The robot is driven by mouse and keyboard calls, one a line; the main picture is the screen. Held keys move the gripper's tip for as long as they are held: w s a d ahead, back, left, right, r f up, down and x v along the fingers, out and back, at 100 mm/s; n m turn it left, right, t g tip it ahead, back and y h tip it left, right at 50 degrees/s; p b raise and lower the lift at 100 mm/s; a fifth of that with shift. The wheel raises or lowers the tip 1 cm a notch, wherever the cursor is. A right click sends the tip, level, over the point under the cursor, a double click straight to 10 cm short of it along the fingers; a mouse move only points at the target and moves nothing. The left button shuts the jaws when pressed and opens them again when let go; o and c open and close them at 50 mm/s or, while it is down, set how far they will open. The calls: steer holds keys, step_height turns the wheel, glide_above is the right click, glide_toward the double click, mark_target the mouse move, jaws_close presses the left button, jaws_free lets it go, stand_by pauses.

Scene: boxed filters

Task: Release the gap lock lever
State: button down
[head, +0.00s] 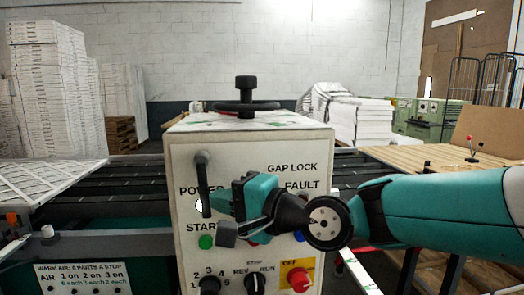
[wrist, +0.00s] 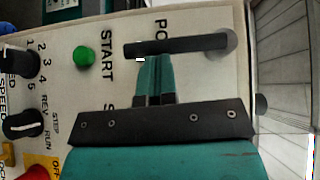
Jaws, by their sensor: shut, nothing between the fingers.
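The black lever (head: 203,185) is on the upper left of the pale control box's front (head: 185,262). It hangs nearly straight down from its pivot, partly across the POWER label. The GAP LOCK lettering is to its right. In the wrist view the lever (wrist: 175,46) lies across the picture, pivot at the right. My gripper (head: 230,208) is in front of the panel, just right of the lever's lower part. In the wrist view its teal fingers (wrist: 153,72) are together and empty, tips at the lever's side. I cannot tell whether they touch it.
A green START button (head: 206,242) is below the lever. Black knobs (head: 254,283) and a red button on yellow (head: 299,279) line the panel's bottom. A black handwheel (head: 246,106) tops the box. My arm covers part of the panel's right side.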

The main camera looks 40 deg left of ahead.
steer(key=shift+s+a+f, duration=0.15)
steer(key=shift+s+f, duration=0.05)
stand_by(0.6)
steer(key=w+d+b, duration=0.4)
steer(key=d, duration=0.8)
steer(key=shift+w+d, duration=0.2)
steer(key=shift+w, duration=0.15)
